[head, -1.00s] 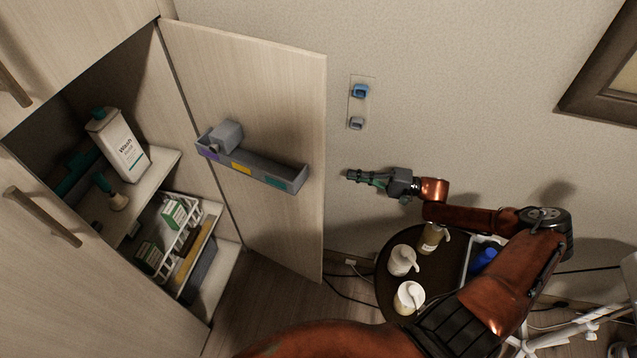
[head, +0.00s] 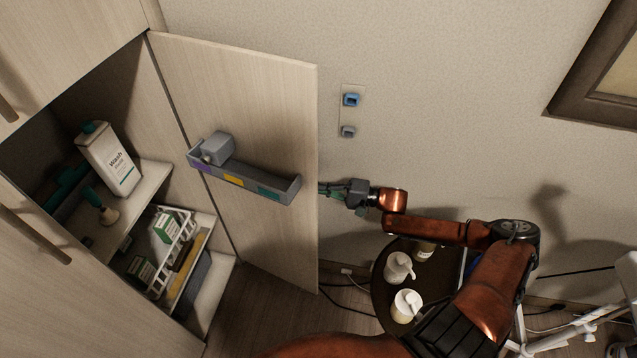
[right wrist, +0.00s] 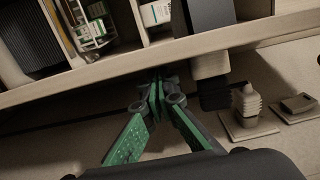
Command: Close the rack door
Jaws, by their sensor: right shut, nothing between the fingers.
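The rack door (head: 245,120), a pale wood panel, stands open to the right of the cabinet in the head view. A grey bin (head: 240,183) with colored labels is fixed to its inner face. My right gripper (head: 323,188) is at the door's free edge, at about bin height, with its fingertips partly hidden by or touching that edge; contact is unclear. In the right wrist view, the green-sided fingers of my right gripper (right wrist: 157,88) are shut and empty, close to a long pale edge. My left gripper is not in view.
The open cabinet holds a white wash bottle (head: 108,160) on a shelf (head: 150,185) and a white wire rack (head: 183,245) below. A round dark table (head: 380,290) with pump bottles stands under my right arm. Two wall fixtures (head: 351,100) are right of the door.

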